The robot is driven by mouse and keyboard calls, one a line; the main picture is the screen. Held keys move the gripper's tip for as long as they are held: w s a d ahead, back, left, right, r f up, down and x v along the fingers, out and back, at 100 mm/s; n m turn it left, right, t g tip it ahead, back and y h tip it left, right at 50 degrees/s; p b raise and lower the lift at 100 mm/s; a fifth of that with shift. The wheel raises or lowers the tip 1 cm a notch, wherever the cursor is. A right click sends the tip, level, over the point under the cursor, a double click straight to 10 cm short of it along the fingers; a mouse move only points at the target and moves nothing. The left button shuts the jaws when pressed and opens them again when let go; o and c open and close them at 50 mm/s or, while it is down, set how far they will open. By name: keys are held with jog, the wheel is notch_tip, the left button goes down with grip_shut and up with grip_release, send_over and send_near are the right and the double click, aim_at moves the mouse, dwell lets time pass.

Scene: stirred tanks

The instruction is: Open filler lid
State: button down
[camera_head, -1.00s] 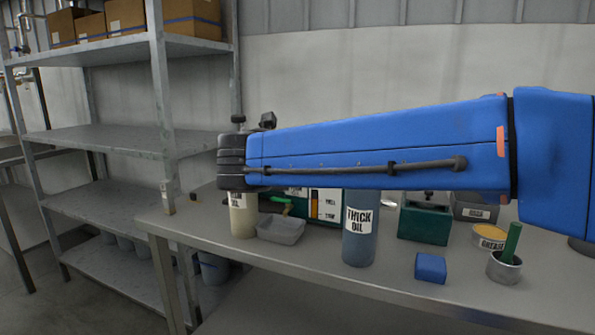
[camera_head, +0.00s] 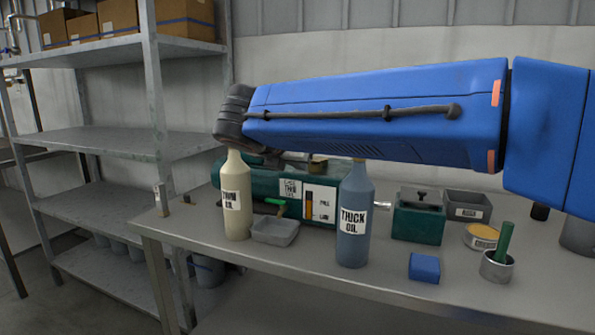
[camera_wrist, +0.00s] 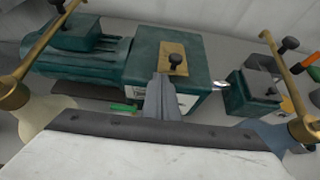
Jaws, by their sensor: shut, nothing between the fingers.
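The fingers are not visible in the head view.
A cream thin oil bottle (camera_head: 237,205) and a blue thick oil bottle (camera_head: 354,220) stand in front of the gearbox, a grey tray (camera_head: 275,232) between them.

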jog(key=w+r+g, duration=0.1)
jog(key=r, duration=0.1)
jog(key=w+d+r+g+y, duration=0.1)
jog(key=r+g, duration=0.1)
jog(key=w+r+g, duration=0.1)
jog(key=r, duration=0.2)
jog(key=shift+w+d+g+y, duration=0.15)
jog(key=shift+w+g+y, duration=0.05)
jog(key=shift+g+y, duration=0.2)
jog(key=w+d+r, duration=0.2)
jog(key=w+r, duration=0.1)
jog(key=w, duration=0.4)
jog(key=shift+w+d+r, duration=0.25)
jog(key=shift+d+r, duration=0.1)
jog(key=shift+r, duration=0.05)
